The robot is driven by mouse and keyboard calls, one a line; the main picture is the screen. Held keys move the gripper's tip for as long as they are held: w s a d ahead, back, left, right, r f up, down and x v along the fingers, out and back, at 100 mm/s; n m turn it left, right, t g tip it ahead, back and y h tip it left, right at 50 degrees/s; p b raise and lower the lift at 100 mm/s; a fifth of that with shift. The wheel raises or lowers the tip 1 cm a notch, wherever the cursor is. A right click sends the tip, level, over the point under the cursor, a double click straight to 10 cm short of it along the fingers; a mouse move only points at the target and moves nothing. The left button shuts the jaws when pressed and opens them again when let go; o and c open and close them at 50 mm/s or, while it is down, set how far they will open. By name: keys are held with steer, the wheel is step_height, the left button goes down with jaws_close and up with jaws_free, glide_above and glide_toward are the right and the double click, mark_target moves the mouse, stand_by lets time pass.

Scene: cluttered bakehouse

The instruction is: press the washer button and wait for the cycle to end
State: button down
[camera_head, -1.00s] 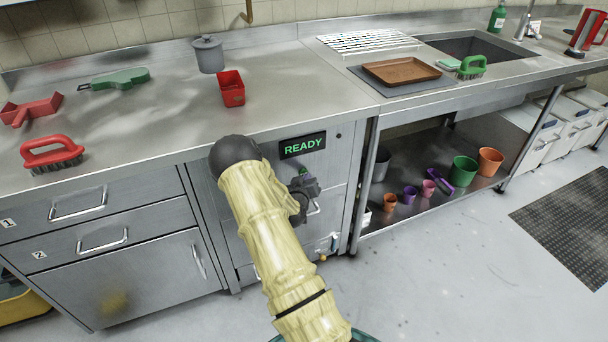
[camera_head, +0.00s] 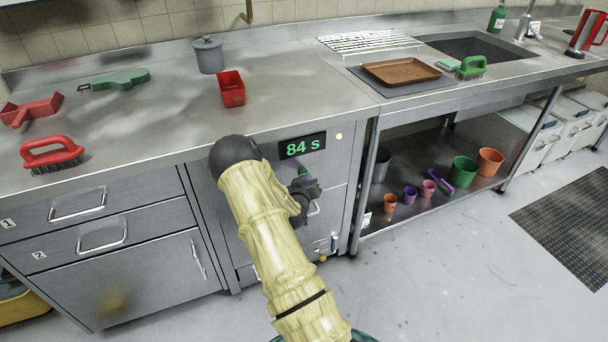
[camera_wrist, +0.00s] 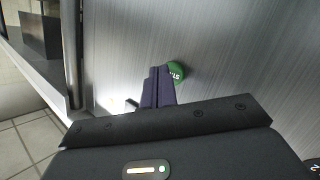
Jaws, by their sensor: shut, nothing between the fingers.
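The washer (camera_head: 336,162) is a steel front under the counter. Its black display (camera_head: 302,146) reads "84 s" in green, and a small lamp (camera_head: 339,136) to its right glows pale yellow. My gripper (camera_head: 305,178) is at the washer front just below the display, mostly behind my arm. In the wrist view my shut, empty fingers (camera_wrist: 158,86) point at the steel panel. Their tips overlap the edge of a round green button (camera_wrist: 176,73) with partly hidden white lettering. I cannot tell whether they touch it.
A brown tray (camera_head: 401,72) lies near the sink. Several small pots stand on the lower shelf. The floor at right is open.

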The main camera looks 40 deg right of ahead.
steer(key=shift+s+a, duration=0.1)
steer(key=shift+s, duration=0.3)
steer(key=s, duration=0.2)
steer(key=s+a, duration=0.1)
steer(key=s, duration=0.2)
stand_by(0.4)
steer(key=shift+w+a, duration=0.1)
steer(key=shift+a, duration=0.05)
stand_by(0.6)
